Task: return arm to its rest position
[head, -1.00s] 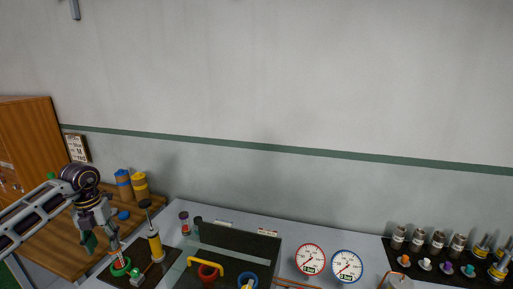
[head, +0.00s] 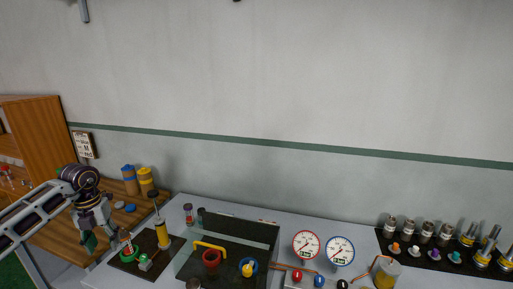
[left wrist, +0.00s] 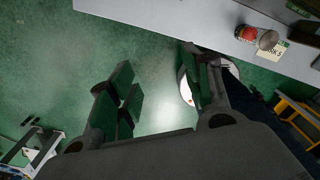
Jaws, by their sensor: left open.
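My left arm comes in from the left edge of the head view. Its gripper (head: 100,238) hangs at the left end of the bench, beside the dark mat with the green ring. In the left wrist view the left gripper (left wrist: 160,95) is open, its two green-padded fingers spread apart with nothing between them. Green floor shows below and between the fingers. My right gripper is not in view.
A black mat (head: 437,263) with several fittings lies right. A wooden cabinet (head: 38,133) stands left.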

